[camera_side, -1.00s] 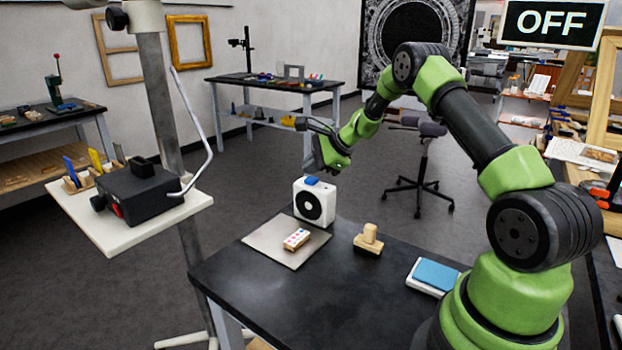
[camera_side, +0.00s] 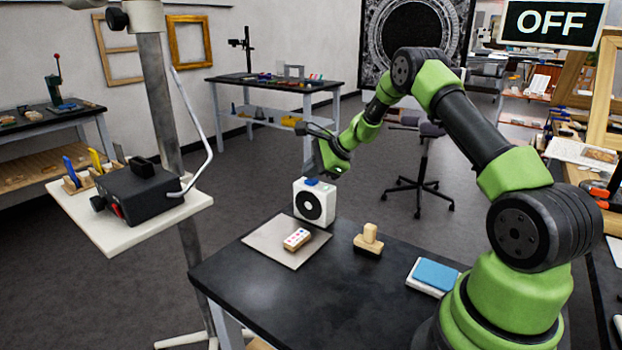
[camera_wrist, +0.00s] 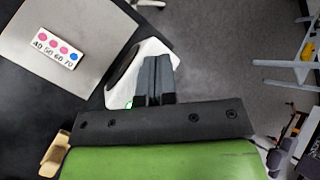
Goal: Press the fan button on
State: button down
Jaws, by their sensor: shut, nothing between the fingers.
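The fan is a small white box (camera_side: 301,207) with a round black front, standing upright at the far edge of the dark table. Its blue button (camera_side: 312,181) is on top. My gripper (camera_side: 314,174) is shut and empty, pointing down right over the button; I cannot tell for certain whether the tips touch it. In the wrist view the shut fingers (camera_wrist: 153,78) lie over the white fan (camera_wrist: 155,47) and hide the button. A sign (camera_side: 551,20) at the top right reads OFF.
A grey mat (camera_side: 273,243) with a small dotted block (camera_side: 297,239) lies before the fan. A wooden stamp (camera_side: 368,241) and a blue-topped pad (camera_side: 435,276) are on the table to the right. The table front is clear.

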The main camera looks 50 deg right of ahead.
aim_at(312, 181)
jog(key=shift+r, duration=0.55)
notch_tip(312, 181, up, 6)
dwell(0.5)
dwell(1.2)
